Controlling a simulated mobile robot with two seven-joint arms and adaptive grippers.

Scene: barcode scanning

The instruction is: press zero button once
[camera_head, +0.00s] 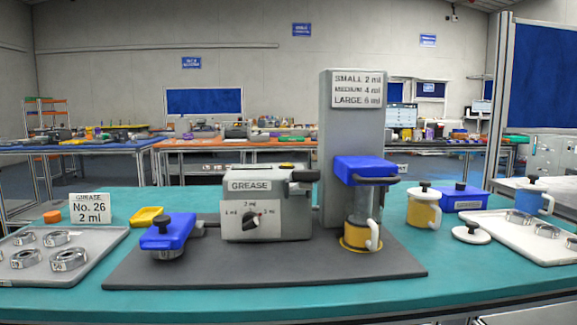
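No button marked zero can be made out in the head view. A grey box (290,222) labelled GREASE stands on a dark mat, with a dial (251,221) and ml marks on its front. A blue part with a black knob (165,236) sits at its left. A grey column (338,140) at its right carries a blue head (364,169) above a clear cylinder (361,205) and a yellow-based cup with a white handle (358,240). No barcode scanner is recognisable. Neither of my grippers is in view.
A tray with metal rings (96,262) lies left, near a card reading No. 26, 2 ml (90,208). A yellow lidded cup (423,210), a blue box (461,197) and a white tray (500,234) are right. The teal table's (250,298) front strip is clear.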

